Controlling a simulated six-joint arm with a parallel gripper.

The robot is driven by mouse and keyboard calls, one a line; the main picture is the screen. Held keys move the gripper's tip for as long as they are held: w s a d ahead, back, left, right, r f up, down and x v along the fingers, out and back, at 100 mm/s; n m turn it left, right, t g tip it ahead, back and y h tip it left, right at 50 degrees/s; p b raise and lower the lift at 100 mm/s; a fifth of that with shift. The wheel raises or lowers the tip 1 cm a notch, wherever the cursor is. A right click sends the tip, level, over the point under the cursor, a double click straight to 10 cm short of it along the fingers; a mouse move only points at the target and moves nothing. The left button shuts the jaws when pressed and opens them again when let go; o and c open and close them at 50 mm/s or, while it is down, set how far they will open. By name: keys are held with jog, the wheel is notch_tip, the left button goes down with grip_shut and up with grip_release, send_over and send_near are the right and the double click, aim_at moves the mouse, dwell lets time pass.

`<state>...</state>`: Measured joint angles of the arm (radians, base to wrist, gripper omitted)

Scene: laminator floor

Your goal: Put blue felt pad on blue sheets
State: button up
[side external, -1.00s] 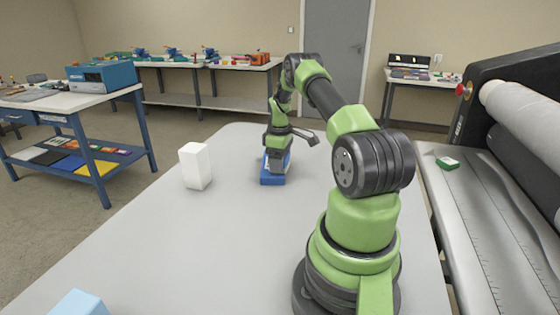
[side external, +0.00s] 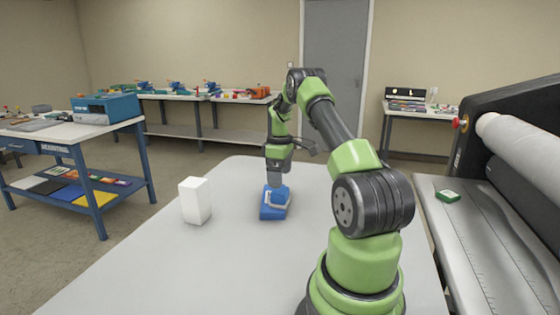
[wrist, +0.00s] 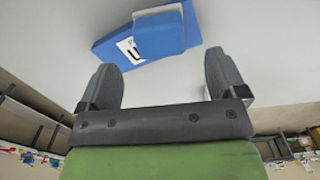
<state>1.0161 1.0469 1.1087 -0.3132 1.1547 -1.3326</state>
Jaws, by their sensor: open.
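The blue sheets (side external: 270,213) lie as a flat blue stack on the grey table, and in the wrist view they show (wrist: 110,50) with a white label bearing dark marks. The blue felt pad (side external: 280,197), a thick blue block with a paler side, rests on top of the sheets. In the wrist view the pad (wrist: 163,38) sits toward one side of the stack, leaving part of the label bare. My gripper (side external: 277,182) is just above the pad. In the wrist view its fingers (wrist: 165,80) are wide apart with nothing between them.
A white upright block (side external: 195,201) stands left of the sheets on the table (side external: 200,265). A laminator (side external: 500,215) with a green item (side external: 447,196) on its bed is at the right. The table between the white block and my arm's base is clear.

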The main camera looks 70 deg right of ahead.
jog(key=w+a+r+m+t, duration=0.1)
jog(key=w+a+r+t, duration=0.15)
jog(key=a+r, duration=0.8)
jog(key=w+a+r+m+t, duration=0.1)
jog(key=w+a+r, duration=0.2)
jog(key=a+r, duration=0.75)
jog(key=s+a+m+t+y, duration=0.2)
jog(key=s+a+t, duration=0.1)
jog(key=s+a, duration=1)
jog(key=a, duration=0.4)
jog(key=shift+a+t, duration=0.15)
jog(key=shift+t, duration=0.2)
jog(key=shift+s, duration=0.1)
